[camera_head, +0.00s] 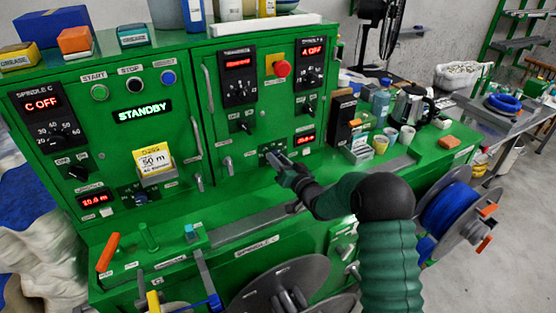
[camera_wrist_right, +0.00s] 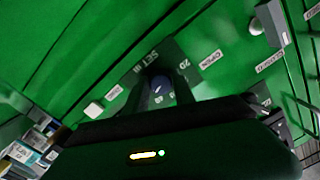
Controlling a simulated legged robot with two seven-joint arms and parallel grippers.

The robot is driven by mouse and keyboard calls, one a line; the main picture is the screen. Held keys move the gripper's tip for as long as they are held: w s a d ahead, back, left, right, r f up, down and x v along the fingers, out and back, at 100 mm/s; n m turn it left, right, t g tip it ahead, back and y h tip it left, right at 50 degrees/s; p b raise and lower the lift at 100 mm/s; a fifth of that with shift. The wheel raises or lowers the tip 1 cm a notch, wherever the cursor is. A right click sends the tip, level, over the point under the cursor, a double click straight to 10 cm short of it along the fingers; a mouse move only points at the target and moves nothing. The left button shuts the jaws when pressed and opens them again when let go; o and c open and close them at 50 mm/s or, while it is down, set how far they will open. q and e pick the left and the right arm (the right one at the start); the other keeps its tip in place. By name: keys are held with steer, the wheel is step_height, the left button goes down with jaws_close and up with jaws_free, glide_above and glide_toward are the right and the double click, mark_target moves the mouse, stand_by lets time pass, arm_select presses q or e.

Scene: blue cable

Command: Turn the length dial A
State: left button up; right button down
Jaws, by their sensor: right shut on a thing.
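My right gripper (camera_head: 277,160) reaches in from the right to the lower front of the green cabinet, at a small dark dial plate (camera_head: 266,149). In the right wrist view its fingers stand on either side of a blue dial knob (camera_wrist_right: 160,85) and are shut on it. The knob sits on a dark plate (camera_wrist_right: 146,62) marked SET, with numbers around it. The gripper hides much of this dial in the head view, and I cannot read a letter A on it. My left gripper is not in view.
The green cabinet (camera_head: 150,70) carries displays, switches and handles; one display (camera_head: 143,111) reads STANDBY. Bottles, cups and a kettle (camera_head: 412,103) stand on the counter at right. Below are a grey reel (camera_head: 275,285) and a blue cable reel (camera_head: 447,212).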

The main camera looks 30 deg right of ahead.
steer(key=shift+s+a+f+m, duration=0.1)
steer(key=shift+f+m, duration=0.4)
steer(key=shift+m, duration=0.2)
steer(key=c, duration=1.4)
jaws_free()
steer(key=o, duration=0.3)
steer(key=shift+r, duration=0.1)
steer(key=shift+o, duration=0.2)
steer(key=shift+r, duration=0.15)
steer(key=s+d+b, duration=0.1)
steer(key=s+b, duration=0.1)
steer(key=s, duration=1.4)
steer(key=shift+s+d, duration=0.2)
steer(key=shift+s, duration=0.05)
